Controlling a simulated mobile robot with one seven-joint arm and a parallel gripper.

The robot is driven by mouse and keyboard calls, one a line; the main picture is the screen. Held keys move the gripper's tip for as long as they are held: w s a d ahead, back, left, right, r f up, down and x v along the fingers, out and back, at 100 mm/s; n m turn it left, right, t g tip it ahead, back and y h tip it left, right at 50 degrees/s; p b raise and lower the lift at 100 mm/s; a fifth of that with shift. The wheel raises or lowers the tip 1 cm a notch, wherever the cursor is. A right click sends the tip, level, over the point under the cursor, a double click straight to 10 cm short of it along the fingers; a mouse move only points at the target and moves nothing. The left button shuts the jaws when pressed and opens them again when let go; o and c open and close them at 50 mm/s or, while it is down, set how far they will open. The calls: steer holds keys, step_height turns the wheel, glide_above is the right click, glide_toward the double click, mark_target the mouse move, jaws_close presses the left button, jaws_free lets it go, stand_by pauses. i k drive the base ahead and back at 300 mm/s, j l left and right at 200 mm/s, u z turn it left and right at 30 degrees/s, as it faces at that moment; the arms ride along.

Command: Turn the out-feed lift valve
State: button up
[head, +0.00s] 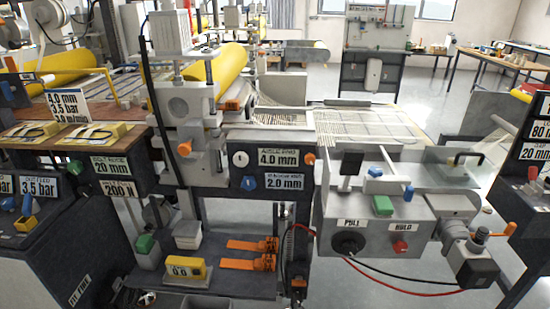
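At the lower left, a dark slanted panel (60,244) carries a 3.5 bar plate (38,187) with small lettering above it that seems to read out-feed. Below the plate stand a blue lever-like part (27,204) and a yellow part (26,224). I cannot tell for sure which of these is the out-feed lift valve, nor which way it is turned. My gripper is not in view.
A grey box (385,228) with a black knob (348,243) and red button (400,246) juts out at right, with red and black hoses below. A yellow roller (228,66) and mesh sheet (365,128) lie behind. Open floor shows at the back.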

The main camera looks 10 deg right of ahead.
mark_target(30, 206)
steer(key=i+j+u, duration=0.1)
steer(key=i, duration=0.4)
steer(key=i+j+u, duration=0.1)
steer(key=i, duration=0.35)
